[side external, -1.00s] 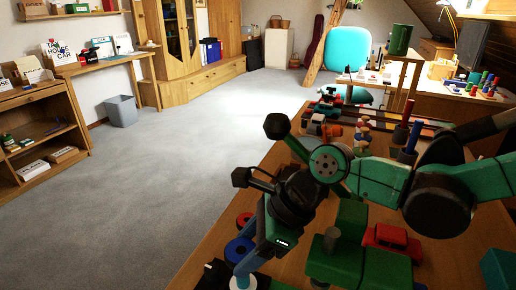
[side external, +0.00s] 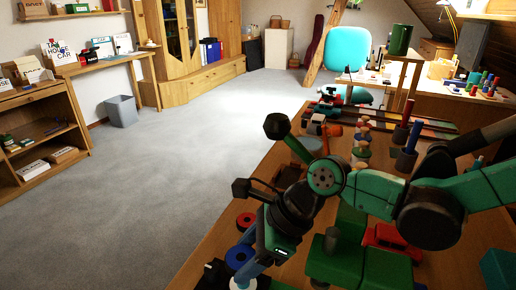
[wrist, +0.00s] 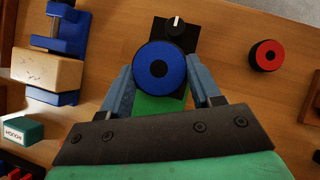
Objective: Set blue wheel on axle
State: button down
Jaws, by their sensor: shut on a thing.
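The blue wheel (wrist: 159,66), a disc with a dark centre hole, sits between the two blue-grey fingers of my gripper (wrist: 160,85) in the wrist view. The fingers close on it from both sides. In the side view the blue wheel (side external: 239,257) shows beside my gripper (side external: 250,266), low over the near part of the bench. A green piece (wrist: 158,106) shows beneath the wheel in the wrist view, partly covered. I cannot make out the axle. The wheel hides what lies directly under it.
A red wheel (wrist: 267,55) lies apart on the bench. A black block with a white-marked knob (wrist: 175,32) is just beyond the blue wheel. A blue clamp (wrist: 68,30) and a wooden block (wrist: 54,71) are at left. A red toy car (side external: 391,241) stands right of my gripper.

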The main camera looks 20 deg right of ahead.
jog(key=shift+f, duration=0.55)
jog(key=shift+c, duration=0.5)
grip_release()
